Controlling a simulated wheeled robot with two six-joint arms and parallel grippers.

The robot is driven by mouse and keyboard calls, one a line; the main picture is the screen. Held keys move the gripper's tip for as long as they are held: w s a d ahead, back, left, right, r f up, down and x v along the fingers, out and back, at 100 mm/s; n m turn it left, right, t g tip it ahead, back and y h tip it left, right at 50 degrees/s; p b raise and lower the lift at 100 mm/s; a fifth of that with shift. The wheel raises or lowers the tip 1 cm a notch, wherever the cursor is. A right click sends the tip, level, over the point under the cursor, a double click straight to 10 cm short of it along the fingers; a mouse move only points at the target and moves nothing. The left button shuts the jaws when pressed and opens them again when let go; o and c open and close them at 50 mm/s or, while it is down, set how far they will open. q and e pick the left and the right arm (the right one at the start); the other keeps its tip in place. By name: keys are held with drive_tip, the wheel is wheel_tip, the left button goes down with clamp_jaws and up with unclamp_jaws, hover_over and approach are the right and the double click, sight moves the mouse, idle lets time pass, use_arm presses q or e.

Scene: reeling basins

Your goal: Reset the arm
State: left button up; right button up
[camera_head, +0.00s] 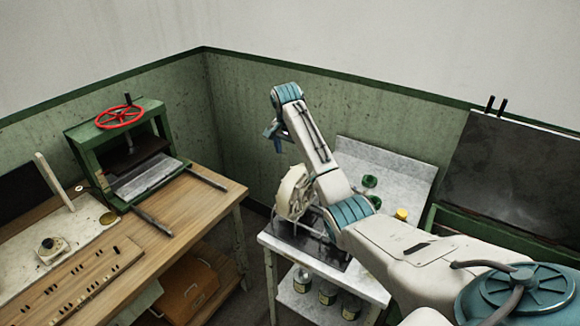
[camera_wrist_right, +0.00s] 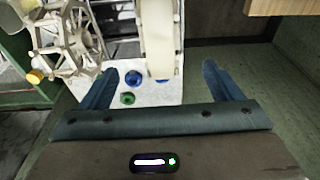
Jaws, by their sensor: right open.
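My right arm comes in from the lower right of the head view and reaches up over a small white table. Its gripper (camera_head: 277,139) hangs at the far end of the arm, in front of the green wall. In the right wrist view the right gripper (camera_wrist_right: 157,84) has its two blue fingers wide apart with nothing held between them. Beyond the fingers stand a cream wheel-like reel (camera_wrist_right: 68,42) and a cream upright part. My left gripper is not in the head view.
A white-topped table (camera_head: 372,280) holds a cream reel (camera_head: 292,192), green items (camera_head: 370,181) and a yellow-capped item (camera_head: 401,214). Jars stand on its lower shelf. At left, a wooden bench (camera_head: 205,205) bears a green press (camera_head: 120,150) with a red handwheel (camera_head: 120,117).

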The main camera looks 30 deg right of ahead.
drive_tip(key=s+a+f+n+t, duration=0.1)
drive_tip(key=s+a+f+n, duration=0.35)
drive_tip(key=s+f, duration=0.45)
drive_tip(key=s+a+f+n, duration=0.3)
drive_tip(key=s+a+f, duration=0.3)
drive_tip(key=s+f, duration=0.35)
drive_tip(key=s+a+r+n+t, duration=0.1)
drive_tip(key=s+a+n, duration=0.25)
drive_tip(key=s, duration=0.95)
drive_tip(key=s+a+r+n+t, duration=0.1)
drive_tip(key=s+a+r+n, duration=0.2)
drive_tip(key=s, duration=1.1)
wheel_tip(320, 180, down, 38)
drive_tip(key=w+d+g+b, duration=0.1)
drive_tip(key=b, duration=0.7)
use_arm(q)
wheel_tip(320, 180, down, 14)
drive_tip(key=b, duration=0.6)
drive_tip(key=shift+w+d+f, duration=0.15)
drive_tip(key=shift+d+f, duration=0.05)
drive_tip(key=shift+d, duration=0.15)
use_arm(e)
drive_tip(key=s+f, duration=0.9)
drive_tip(key=f, duration=0.4)
drive_tip(key=s+d+f+g, duration=0.1)
drive_tip(key=s+f, duration=0.9)
drive_tip(key=f, duration=0.4)
drive_tip(key=shift+d+f+g+y, duration=0.3)
drive_tip(key=shift+y, duration=0.1)
